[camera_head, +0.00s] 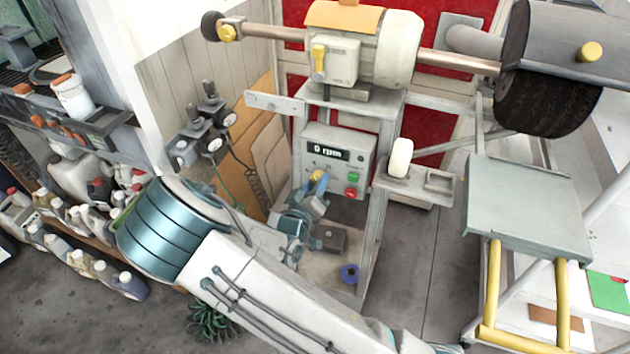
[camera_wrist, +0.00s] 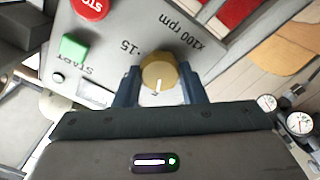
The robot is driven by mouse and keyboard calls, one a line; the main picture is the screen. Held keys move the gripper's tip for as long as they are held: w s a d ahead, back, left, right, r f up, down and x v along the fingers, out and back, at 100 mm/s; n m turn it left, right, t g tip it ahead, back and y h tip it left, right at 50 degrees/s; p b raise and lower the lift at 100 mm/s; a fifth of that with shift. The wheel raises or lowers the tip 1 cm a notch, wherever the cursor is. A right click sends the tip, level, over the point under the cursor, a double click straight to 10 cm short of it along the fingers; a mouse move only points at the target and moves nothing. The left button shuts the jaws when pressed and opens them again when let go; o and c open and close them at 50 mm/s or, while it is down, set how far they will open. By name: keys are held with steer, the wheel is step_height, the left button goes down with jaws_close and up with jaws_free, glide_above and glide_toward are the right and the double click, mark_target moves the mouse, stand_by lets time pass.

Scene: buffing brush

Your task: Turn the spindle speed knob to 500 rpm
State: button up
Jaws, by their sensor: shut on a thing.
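The spindle speed knob (camera_wrist: 158,72) is a yellow-brown dial with a white pointer mark, on a grey control panel (camera_head: 340,148) below the buffing motor. In the wrist view the panel appears upside down, with "x100 rpm" and "15" printed beside the knob. The rest of the dial's scale is hidden. My gripper (camera_wrist: 160,92) has a blue finger on each side of the knob and is shut on it. In the head view the yellow knob (camera_head: 318,177) shows at my gripper's tip. The display (camera_head: 328,148) reads "0 rpm".
A green START button (camera_head: 354,178) and a red STOP button (camera_head: 351,191) sit close to the knob. A post and bracket (camera_head: 418,182) stand right of the panel. A coiled cable and gauges (camera_head: 205,135) are at left.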

steer(key=shift+a+n, duration=0.1)
steer(key=shift+n, duration=0.2)
stand_by(0.4)
steer(key=o, duration=1)
steer(key=shift+s, duration=0.15)
steer(key=b+v, duration=0.1)
steer(key=v, duration=1.2)
steer(key=shift+s, duration=0.3)
steer(key=shift+w, duration=0.1)
